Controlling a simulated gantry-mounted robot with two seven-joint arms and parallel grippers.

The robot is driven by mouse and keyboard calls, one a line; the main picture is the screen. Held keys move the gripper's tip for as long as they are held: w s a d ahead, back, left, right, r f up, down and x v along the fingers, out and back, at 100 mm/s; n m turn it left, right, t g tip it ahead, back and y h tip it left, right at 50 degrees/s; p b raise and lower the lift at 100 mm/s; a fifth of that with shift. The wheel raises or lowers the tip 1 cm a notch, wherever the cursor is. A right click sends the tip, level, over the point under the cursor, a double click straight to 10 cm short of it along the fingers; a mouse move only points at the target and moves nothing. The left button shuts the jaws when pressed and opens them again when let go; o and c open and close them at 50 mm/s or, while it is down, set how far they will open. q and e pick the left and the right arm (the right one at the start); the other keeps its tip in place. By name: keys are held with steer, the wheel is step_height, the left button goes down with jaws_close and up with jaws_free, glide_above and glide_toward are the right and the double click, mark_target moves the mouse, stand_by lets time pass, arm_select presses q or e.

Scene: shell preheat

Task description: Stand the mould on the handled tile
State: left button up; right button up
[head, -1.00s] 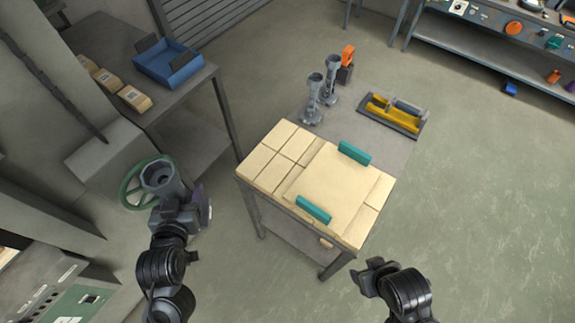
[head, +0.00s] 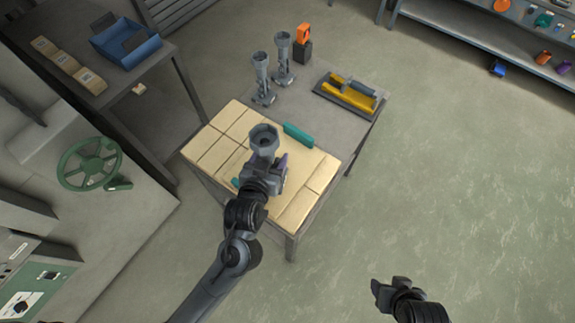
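The mould (head: 264,138) is a grey piece with a flared, open cup at its top. My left gripper (head: 266,168) is shut on it and holds it roughly upright over the handled tile (head: 291,178). The tile is a pale slab with teal handles. The far handle (head: 298,135) shows clearly; only a bit of the near handle (head: 236,182) shows beside my gripper. The mould's lower end is hidden by my gripper, so I cannot tell if it touches the tile. My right gripper (head: 389,289) is open and empty over the floor at lower right.
Two grey funnel-topped pieces (head: 262,76) stand at the table's back, near an orange-and-black device (head: 304,42). A dark tray (head: 330,91) with yellow pieces lies at back right. A side table holds a blue bin (head: 126,45). A green handwheel (head: 88,164) is at left.

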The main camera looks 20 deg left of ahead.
arm_select(q)
steer(key=shift+d+f, duration=0.25)
steer(key=shift+d, duration=0.35)
steer(key=shift+d+f, duration=0.2)
steer(key=shift+d, duration=0.35)
steer(key=shift+w+d+f, duration=0.1)
steer(key=shift+w+f, duration=0.1)
steer(key=shift+w, duration=0.1)
steer(key=w+a+f, duration=0.5)
steer(key=w+f, duration=0.4)
steer(key=f, duration=0.1)
steer(key=shift+w+f+p, duration=0.25)
steer(key=shift+p, duration=0.2)
steer(key=shift+f, duration=0.1)
steer(key=o, duration=1.4)
steer(key=shift+f, duration=0.15)
